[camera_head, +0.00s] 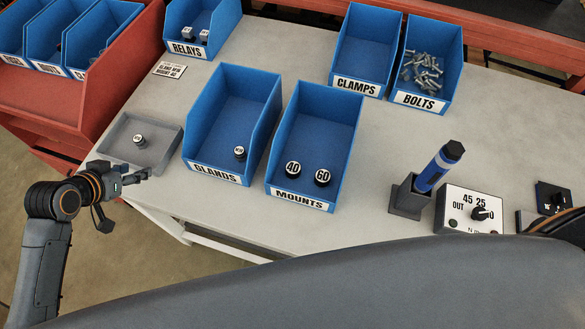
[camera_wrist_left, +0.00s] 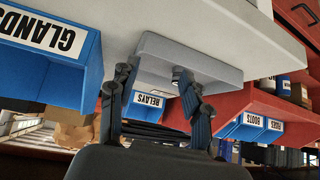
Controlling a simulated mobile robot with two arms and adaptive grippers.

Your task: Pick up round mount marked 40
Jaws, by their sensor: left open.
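The round mount marked 40 (camera_head: 292,169) is a black knob with a white top. It stands in the blue MOUNTS bin (camera_head: 333,118), to the left of the mount marked 60 (camera_head: 322,177). My left gripper (camera_head: 143,174) is open and empty at the table's left front edge, beside the grey tray (camera_head: 165,155). It is well to the left of the MOUNTS bin. In the left wrist view its two fingers (camera_wrist_left: 155,103) are spread, with the grey tray (camera_wrist_left: 185,55) beyond them. The mounts do not show in that view. My right gripper is not seen.
A gland (camera_head: 139,140) stands in the grey tray. The GLANDS bin (camera_head: 232,110) with one gland (camera_head: 239,153) lies between my left gripper and the MOUNTS bin. A blue cylinder tool (camera_head: 438,166) in a holder and a switch box (camera_head: 468,212) stand to the right.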

